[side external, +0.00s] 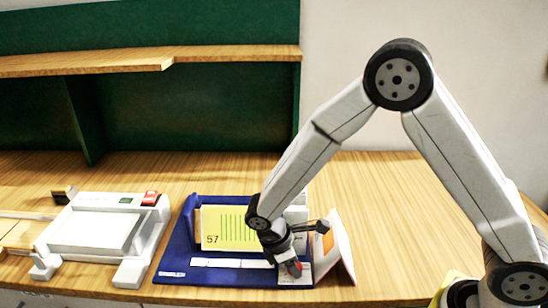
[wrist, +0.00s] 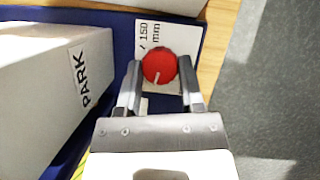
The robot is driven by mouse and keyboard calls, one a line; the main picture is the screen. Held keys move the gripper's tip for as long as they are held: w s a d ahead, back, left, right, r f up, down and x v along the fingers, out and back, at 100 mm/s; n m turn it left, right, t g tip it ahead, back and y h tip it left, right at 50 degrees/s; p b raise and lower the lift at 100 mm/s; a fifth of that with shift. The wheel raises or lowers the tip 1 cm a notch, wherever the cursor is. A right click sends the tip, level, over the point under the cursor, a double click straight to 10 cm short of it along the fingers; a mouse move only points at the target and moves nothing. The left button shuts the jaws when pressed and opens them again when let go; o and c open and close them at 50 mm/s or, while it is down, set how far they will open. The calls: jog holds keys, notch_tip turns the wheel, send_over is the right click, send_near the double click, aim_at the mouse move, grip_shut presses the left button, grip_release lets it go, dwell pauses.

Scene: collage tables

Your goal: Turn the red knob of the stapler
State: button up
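In the wrist view my gripper (wrist: 161,80) is open, one finger on each side of the knob. In the side view my gripper (side external: 291,258) points down over the front right corner of the blue base (side external: 176,262), which I take as the stapler. The knob (side external: 294,268) is partly hidden there by my gripper.
A white block marked PARK (wrist: 60,85) stands left of my gripper in the wrist view. A yellow card marked 57 (side external: 222,228) stands on the blue base. A white device with a red switch (side external: 150,198) stands left.

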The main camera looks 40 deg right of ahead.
grip_shut()
jog(key=m, duration=0.2)
jog(key=m+g+y, duration=0.1)
jog(key=m, duration=0.1)
jog(key=shift+w+m+y, duration=0.15)
jog(key=shift+m+y, duration=0.15)
jog(key=shift+m, duration=0.1)
jog(key=o, duration=0.7)
grip_release()
jog(key=shift+r, duration=0.15)
jog(key=shift+v, duration=3.85)
jog(key=shift+w, duration=0.1)
